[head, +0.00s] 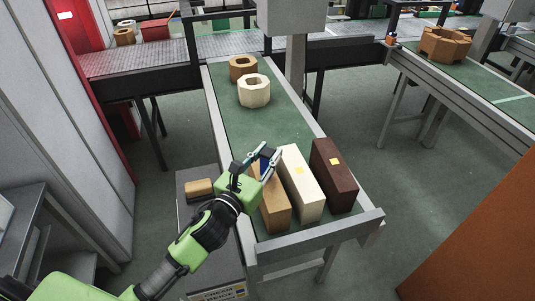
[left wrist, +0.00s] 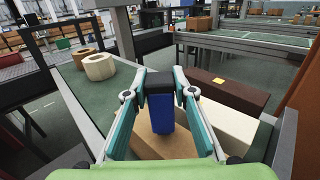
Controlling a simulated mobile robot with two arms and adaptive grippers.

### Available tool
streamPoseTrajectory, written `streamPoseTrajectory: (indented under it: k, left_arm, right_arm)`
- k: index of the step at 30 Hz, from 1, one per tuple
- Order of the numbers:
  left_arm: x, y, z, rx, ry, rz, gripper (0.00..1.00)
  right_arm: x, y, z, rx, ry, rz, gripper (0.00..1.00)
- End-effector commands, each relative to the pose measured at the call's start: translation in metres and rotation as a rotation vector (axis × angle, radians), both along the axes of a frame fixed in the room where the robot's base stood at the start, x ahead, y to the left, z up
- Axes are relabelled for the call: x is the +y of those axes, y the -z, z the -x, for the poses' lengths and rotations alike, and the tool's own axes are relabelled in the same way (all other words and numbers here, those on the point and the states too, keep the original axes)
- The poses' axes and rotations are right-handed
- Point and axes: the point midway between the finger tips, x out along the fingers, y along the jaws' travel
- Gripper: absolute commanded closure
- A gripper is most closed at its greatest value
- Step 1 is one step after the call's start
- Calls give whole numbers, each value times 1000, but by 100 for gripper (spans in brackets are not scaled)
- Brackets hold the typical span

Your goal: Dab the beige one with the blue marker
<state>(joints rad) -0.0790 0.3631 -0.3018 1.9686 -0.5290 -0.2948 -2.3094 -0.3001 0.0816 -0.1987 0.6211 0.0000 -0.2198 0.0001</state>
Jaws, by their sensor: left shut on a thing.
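Three long bricks lie side by side on a green conveyor: a tan one (head: 275,212), a beige one (head: 302,192) with a yellow square on top, and a dark brown one (head: 334,185) with a yellow square. My left gripper (head: 268,160) is shut on the blue marker (left wrist: 160,114), which has a black upper part. The gripper is over the far end of the tan brick, left of the beige brick, and hides part of the tan one. The left wrist view shows the beige brick (left wrist: 226,128) right of the marker. Whether the marker touches a brick cannot be told. My right gripper is not in view.
A cream hollow block (head: 254,91) and a brown hollow block (head: 242,67) stand farther up the conveyor. The belt between them and the bricks is clear. A metal rail (head: 320,235) closes the near end. A grey post (head: 296,65) rises at the belt's right edge.

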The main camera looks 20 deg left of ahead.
Motion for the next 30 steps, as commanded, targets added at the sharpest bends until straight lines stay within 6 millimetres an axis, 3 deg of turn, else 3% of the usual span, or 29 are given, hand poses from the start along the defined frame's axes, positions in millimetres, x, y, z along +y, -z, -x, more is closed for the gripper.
streamPoseTrajectory:
  k: [30]
  left_arm:
    - [0,8,0,0,0,0,90]
  right_arm:
    - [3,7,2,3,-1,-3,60]
